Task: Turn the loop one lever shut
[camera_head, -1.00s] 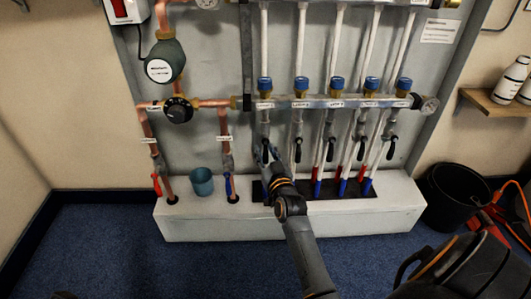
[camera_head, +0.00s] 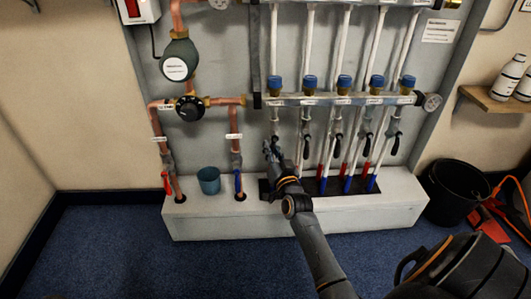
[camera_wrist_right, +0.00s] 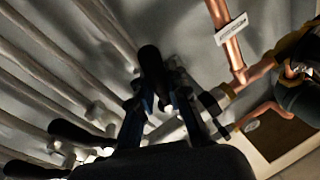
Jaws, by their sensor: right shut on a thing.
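The loop one lever (camera_wrist_right: 150,62) is a black handle at the leftmost valve of the lower manifold bar (camera_head: 330,99). My right gripper (camera_head: 271,148) is at that valve, below the bar, and covers most of the lever in the head view. In the right wrist view my right gripper's fingers (camera_wrist_right: 158,103) are closed around the lever, with its rounded black end sticking out beyond them. The exact angle of the lever is hard to tell. My left gripper is out of view.
Several similar black levers (camera_head: 307,147) hang close to the right of my gripper. Copper pipes with a red lever (camera_head: 167,182) and a blue lever (camera_head: 238,182) stand to the left. A blue cup (camera_head: 209,181) sits on the white plinth (camera_head: 300,220). A black bucket (camera_head: 455,190) stands at right.

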